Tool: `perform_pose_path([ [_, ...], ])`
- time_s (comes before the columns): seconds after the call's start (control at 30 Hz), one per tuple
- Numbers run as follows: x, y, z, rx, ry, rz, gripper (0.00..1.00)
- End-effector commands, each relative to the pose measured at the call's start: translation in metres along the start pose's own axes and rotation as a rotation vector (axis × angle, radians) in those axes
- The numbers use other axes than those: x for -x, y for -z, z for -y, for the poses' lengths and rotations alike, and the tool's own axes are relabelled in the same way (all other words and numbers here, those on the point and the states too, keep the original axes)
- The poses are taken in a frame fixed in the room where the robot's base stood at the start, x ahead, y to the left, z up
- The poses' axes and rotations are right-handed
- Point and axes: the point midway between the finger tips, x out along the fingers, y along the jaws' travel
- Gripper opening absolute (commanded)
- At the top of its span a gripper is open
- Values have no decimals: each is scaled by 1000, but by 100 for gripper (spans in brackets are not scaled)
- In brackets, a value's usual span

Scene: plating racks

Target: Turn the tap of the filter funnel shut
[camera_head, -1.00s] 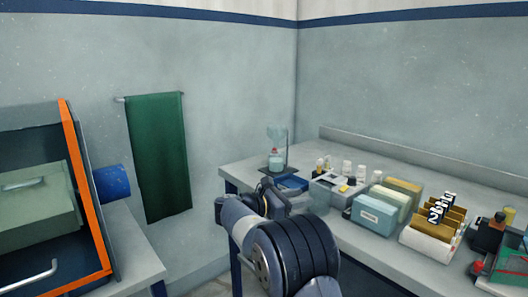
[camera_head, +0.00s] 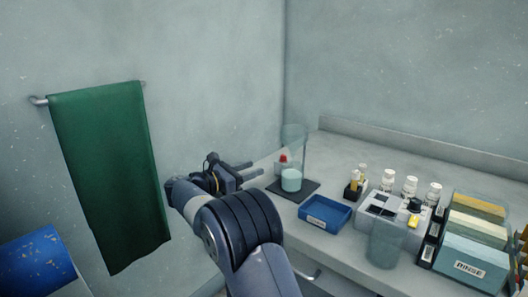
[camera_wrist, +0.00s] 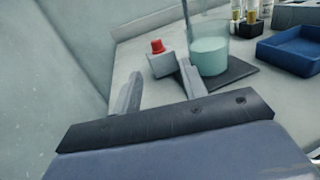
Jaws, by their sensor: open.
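The filter funnel (camera_head: 294,138) is a clear vessel on a stand at the back left of the bench, with a dark base plate (camera_head: 307,190). Its red tap (camera_head: 283,158) shows below the funnel, and in the wrist view the red tap (camera_wrist: 158,46) sits on a pale block. A glass beaker of pale teal liquid (camera_wrist: 209,54) stands beside it on the plate. My gripper (camera_head: 251,171) is open and empty, left of the stand. In the wrist view its two fingers (camera_wrist: 160,84) point toward the tap, apart from it. The tap's setting is too small to tell.
A blue tray (camera_head: 325,212) stands right of the stand. Beyond it are vials, white bottles (camera_head: 388,180), a grey block, a clear beaker (camera_head: 386,245) and a box marked RINSE (camera_head: 470,265). A green towel (camera_head: 110,180) hangs on the left wall.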

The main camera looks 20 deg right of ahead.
Motion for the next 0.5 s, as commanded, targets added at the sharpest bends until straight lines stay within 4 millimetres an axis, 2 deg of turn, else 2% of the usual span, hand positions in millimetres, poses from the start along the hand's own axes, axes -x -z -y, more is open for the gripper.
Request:
perform_pose_path([
  [0.13, -3, 0, 0, 0, 1, 0, 41],
  [0.23, -12, 1, 0, -1, 2, -1, 41],
  [0.5, -62, 1, 1, -1, 4, 0, 41],
])
